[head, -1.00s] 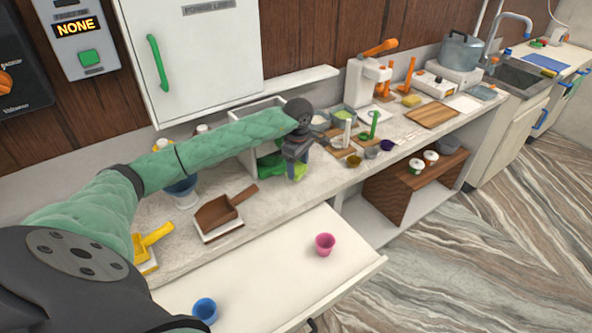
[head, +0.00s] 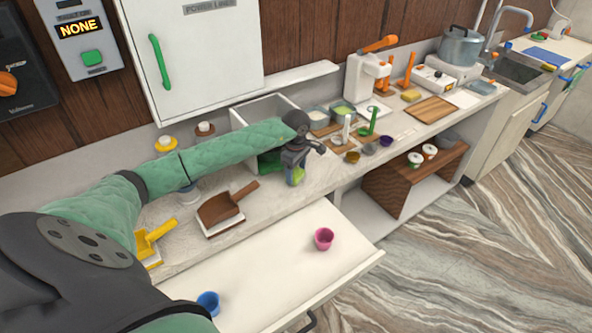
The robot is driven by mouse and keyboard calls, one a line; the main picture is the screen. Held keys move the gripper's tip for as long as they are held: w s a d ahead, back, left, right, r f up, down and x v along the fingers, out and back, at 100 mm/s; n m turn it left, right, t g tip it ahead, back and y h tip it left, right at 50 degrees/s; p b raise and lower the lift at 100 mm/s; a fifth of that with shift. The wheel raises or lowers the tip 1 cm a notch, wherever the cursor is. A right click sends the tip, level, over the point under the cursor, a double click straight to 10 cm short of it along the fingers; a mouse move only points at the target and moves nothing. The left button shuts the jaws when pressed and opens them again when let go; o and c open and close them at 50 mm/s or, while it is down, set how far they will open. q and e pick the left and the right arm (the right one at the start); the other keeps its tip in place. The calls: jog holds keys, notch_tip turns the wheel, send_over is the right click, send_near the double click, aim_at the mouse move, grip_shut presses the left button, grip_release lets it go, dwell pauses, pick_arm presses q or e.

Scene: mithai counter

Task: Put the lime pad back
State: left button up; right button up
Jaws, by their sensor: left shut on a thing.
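My left gripper (head: 294,172) is over the counter in front of an open white bin (head: 262,110), pointing down. It is shut on a small lime-green thing (head: 297,178), which looks like the lime pad; my gripper hides most of it. A darker green patch (head: 270,160) shows just behind, partly covered by my arm; I cannot tell what it is. My right gripper is not in view.
Small bowls and a green-handled tool (head: 371,120) stand to the right.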

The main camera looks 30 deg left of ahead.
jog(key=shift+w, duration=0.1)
pick_arm(q)
jog(key=shift+f, duration=0.1)
jog(key=o, duration=0.9)
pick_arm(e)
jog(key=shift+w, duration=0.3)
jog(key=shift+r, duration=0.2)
